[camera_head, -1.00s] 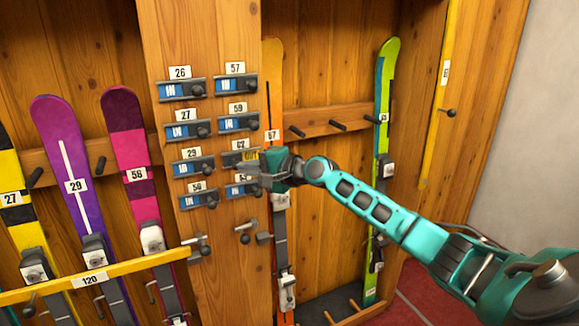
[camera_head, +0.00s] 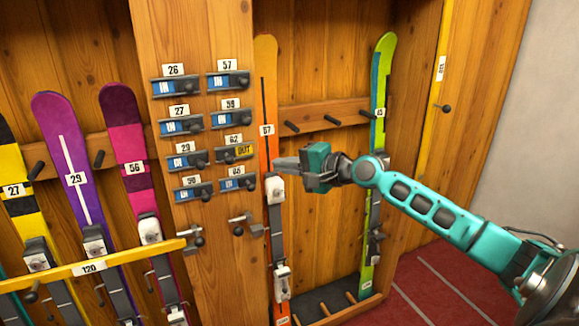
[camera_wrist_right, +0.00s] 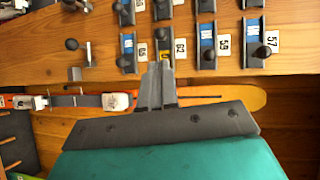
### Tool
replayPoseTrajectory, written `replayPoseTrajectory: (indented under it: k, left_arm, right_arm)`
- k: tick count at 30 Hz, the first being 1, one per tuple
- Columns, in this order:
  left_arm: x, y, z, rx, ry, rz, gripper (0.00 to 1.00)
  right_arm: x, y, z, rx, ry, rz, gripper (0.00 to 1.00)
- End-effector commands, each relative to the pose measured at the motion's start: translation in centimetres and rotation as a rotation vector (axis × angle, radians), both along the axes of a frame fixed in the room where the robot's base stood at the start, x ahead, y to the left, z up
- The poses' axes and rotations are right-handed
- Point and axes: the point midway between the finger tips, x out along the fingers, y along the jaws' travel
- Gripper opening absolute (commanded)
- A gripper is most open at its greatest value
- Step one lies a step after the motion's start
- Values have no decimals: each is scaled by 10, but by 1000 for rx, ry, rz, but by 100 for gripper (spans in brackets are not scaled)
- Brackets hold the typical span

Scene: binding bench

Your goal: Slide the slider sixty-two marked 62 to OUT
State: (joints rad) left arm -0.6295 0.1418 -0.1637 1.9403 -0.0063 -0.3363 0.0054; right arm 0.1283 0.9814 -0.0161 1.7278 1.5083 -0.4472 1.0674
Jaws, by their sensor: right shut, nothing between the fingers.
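The slider sixty-two (camera_head: 238,153) is on the wooden post under its tag 62. Its window shows yellow with OUT, and its dark knob sits at the left part of the track. It also shows in the wrist view (camera_wrist_right: 164,52), beside tag 62 and partly behind my fingertips. My right gripper (camera_head: 276,164) is shut and empty, to the right of the slider and apart from it, in front of the orange ski. My fingers also show in the wrist view (camera_wrist_right: 157,80). My left gripper is not in view.
Several other sliders, such as slider 59 (camera_head: 228,120) and slider 57 (camera_head: 228,81), show blue IN. Metal latches (camera_head: 245,224) stick out below. The orange ski (camera_head: 266,100) stands behind my gripper. A yellow bar (camera_head: 130,259) marked 120 crosses the skis at left.

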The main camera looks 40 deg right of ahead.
Motion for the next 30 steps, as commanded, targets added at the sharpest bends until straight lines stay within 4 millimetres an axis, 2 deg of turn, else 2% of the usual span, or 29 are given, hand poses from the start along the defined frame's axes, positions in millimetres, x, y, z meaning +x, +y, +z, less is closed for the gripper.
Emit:
replayPoseTrajectory:
  k: [7, 24, 27, 29, 30]
  left_arm:
    - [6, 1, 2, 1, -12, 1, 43]
    - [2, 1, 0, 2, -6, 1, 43]
    - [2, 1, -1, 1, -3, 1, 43]
    - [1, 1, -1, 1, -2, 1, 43]
    - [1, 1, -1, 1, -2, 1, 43]
  right_arm:
    - [-10, -3, 3, -1, 0, 1, 0]
    - [-10, -3, 2, -2, -1, 1, 0]
    - [-13, 2, -13, -34, 6, 6, 0]
    - [-17, 9, -34, -85, 11, 14, 0]
    - [-22, 15, -53, -138, 15, 23, 0]
